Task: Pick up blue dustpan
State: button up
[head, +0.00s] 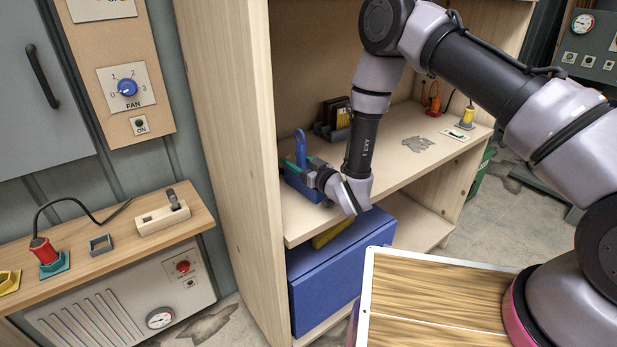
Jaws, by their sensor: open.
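The blue dustpan (300,149) stands on the wooden shelf at its left end, with its handle pointing up and its pan low behind my gripper. My gripper (297,166) reaches in from the right at the base of the handle. Its jaws are open, and a green-tipped finger shows just left of the handle. I cannot tell whether the fingers touch the dustpan. My gripper and wrist hide part of the pan.
The shelf's side panel (232,150) rises close left of the dustpan. A dark holder (333,120) stands behind. A blue bin (335,270) sits below.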

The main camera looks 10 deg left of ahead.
grip_shut()
dwell(1.4)
